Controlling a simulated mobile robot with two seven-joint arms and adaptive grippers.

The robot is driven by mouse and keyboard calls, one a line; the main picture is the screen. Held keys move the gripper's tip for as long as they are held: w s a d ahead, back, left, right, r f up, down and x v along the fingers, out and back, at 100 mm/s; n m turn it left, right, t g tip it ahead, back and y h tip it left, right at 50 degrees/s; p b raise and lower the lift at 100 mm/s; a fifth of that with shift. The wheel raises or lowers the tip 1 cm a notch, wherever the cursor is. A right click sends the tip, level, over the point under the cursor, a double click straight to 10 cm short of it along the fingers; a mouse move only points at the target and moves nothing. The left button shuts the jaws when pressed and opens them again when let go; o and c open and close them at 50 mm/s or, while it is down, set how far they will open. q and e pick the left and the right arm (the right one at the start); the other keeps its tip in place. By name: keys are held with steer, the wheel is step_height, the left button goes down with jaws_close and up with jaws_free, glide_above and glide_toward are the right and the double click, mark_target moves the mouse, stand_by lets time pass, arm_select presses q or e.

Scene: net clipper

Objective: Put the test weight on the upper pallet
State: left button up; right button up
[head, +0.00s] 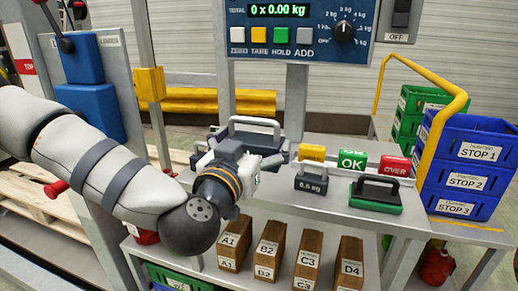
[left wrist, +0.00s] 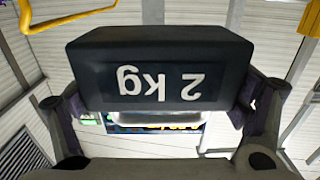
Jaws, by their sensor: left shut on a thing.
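My left gripper (head: 245,158) is shut on a dark weight with a light metal handle (head: 255,122), over the steel bench. In the left wrist view the weight (left wrist: 160,60) shows the label "2 kg" upside down, with a finger at each side. My arm and gripper hide much of the weight in the head view. Pale wooden pallets (head: 22,192) lie low at the left, partly hidden behind my arm; I cannot tell clearly how they are stacked. My right gripper is not in view.
On the bench (head: 330,205) stand a 0.5 kg weight (head: 311,180), a green-based block with a black handle (head: 376,193) and coloured signs (head: 352,161). Blue crates (head: 468,178) stand at the right. Labelled boxes (head: 270,248) stand below. A scale display (head: 280,11) reads zero.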

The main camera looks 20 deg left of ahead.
arm_select(q)
steer(key=w+f, duration=0.1)
steer(key=w, duration=0.1)
steer(key=w+a+f+b, duration=0.1)
steer(key=w+f, duration=0.2)
steer(key=f, duration=0.1)
steer(key=shift+w+a+b, duration=0.3)
steer(key=shift+w+b, duration=0.05)
steer(key=shift+w, duration=0.05)
steer(key=shift+w+a+f, duration=0.1)
steer(key=shift+w+f, duration=0.1)
steer(key=shift+w, duration=0.2)
steer(key=shift+w+a+f, duration=0.1)
steer(key=shift+w+f, duration=0.05)
steer(key=shift+f, duration=0.1)
steer(key=f, duration=0.1)
steer(key=f+b, duration=0.1)
steer(key=f, duration=0.1)
steer(key=shift+w+f, duration=0.2)
steer(key=shift+f, duration=0.1)
steer(key=shift+r, duration=0.15)
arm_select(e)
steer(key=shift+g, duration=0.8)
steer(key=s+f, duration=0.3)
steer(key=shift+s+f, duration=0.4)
arm_select(q)
steer(key=o, duration=1.7)
steer(key=shift+s+f, duration=0.15)
steer(key=shift+f, duration=0.25)
